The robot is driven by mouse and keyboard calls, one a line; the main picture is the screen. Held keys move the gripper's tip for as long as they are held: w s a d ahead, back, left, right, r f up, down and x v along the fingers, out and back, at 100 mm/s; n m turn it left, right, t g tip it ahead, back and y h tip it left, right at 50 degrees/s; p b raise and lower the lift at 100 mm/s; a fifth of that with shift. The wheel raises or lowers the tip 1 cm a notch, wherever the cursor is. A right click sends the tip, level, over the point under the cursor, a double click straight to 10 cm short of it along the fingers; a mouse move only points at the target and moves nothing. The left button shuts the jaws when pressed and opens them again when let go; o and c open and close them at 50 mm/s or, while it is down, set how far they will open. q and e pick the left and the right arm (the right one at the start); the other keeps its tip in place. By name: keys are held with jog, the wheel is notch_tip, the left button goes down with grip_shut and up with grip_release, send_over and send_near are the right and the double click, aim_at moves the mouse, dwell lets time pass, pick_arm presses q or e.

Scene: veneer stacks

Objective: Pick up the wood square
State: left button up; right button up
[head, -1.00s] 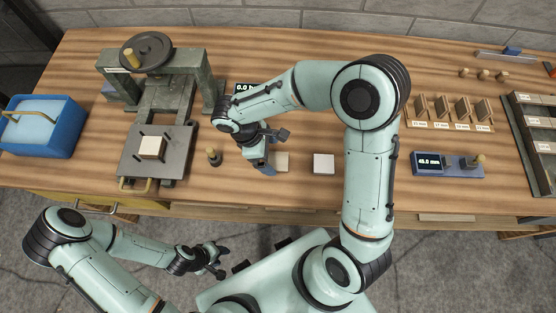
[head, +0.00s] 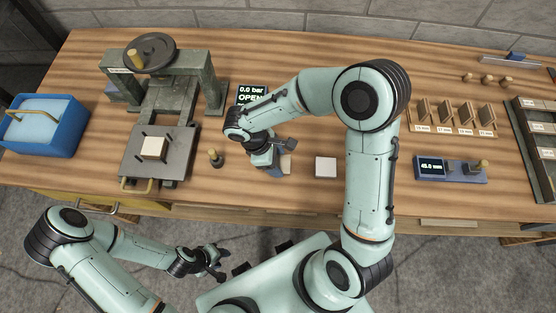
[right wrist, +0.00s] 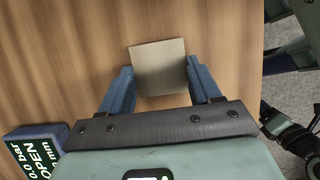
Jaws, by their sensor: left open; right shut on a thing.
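The wood square (right wrist: 160,67) is a pale, thin piece that shows between the two blue fingers of my right gripper (right wrist: 161,88) in the right wrist view. The right gripper is shut on it. In the head view the right gripper (head: 276,170) is over the bench left of a white square block, and the wood square (head: 286,162) shows only partly beside the fingers. Whether it touches the bench is hard to tell. My left gripper (head: 216,262) is open and empty in front of the bench, over the floor side.
A white square block (head: 326,167) lies to the right on the bench (head: 230,190). A press (head: 158,120) with a pale block (head: 153,148) on its plate stands left, a blue tub (head: 42,127) beyond it. A small knob (head: 216,158) and a gauge (head: 450,168) stand nearby.

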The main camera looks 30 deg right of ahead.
pick_arm(q)
jog(key=w+r+p, duration=0.2)
jog(key=w+r, duration=0.1)
pick_arm(e)
notch_tip(320, 180, up, 20)
